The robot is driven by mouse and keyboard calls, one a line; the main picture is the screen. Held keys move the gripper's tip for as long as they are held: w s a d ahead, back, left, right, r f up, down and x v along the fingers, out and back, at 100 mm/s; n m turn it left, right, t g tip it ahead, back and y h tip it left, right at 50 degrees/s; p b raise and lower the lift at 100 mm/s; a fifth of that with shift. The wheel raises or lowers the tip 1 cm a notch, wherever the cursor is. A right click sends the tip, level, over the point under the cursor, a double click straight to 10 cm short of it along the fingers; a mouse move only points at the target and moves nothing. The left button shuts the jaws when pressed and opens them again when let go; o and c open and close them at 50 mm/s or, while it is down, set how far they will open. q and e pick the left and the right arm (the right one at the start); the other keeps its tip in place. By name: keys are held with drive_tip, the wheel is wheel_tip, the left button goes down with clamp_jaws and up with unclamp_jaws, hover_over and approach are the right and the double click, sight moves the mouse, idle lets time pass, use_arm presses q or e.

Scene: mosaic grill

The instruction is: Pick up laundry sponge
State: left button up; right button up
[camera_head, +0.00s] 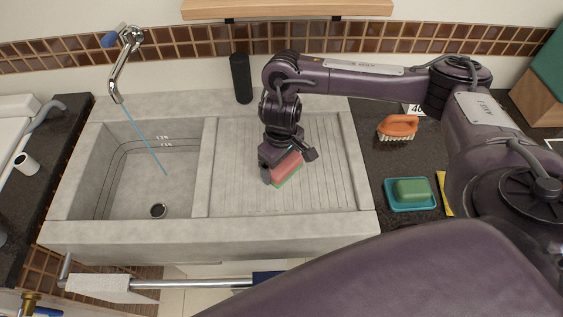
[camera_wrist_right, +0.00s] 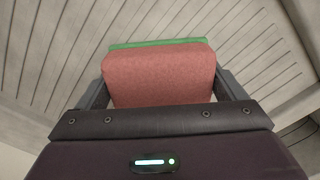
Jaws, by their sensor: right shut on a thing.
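The laundry sponge (camera_head: 287,168) is a pink-red block with a green layer. It is at my right gripper (camera_head: 289,167), over the ribbed drainboard of the stone sink. In the right wrist view the sponge (camera_wrist_right: 160,75) fills the space between the two fingers, with its green layer on the far side. My right gripper (camera_wrist_right: 160,92) is shut on it. I cannot tell whether the sponge touches the drainboard. My left gripper is not in view.
The stone sink (camera_head: 230,235) has a basin at left with running water from a faucet (camera_head: 125,65). A black cylinder (camera_head: 241,78) stands behind. An orange brush (camera_head: 398,127) and a green soap on a blue dish (camera_head: 389,205) lie on the dark counter at right.

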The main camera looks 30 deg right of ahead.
wheel_tip(320, 180, up, 20)
drive_tip(key=p, duration=0.5)
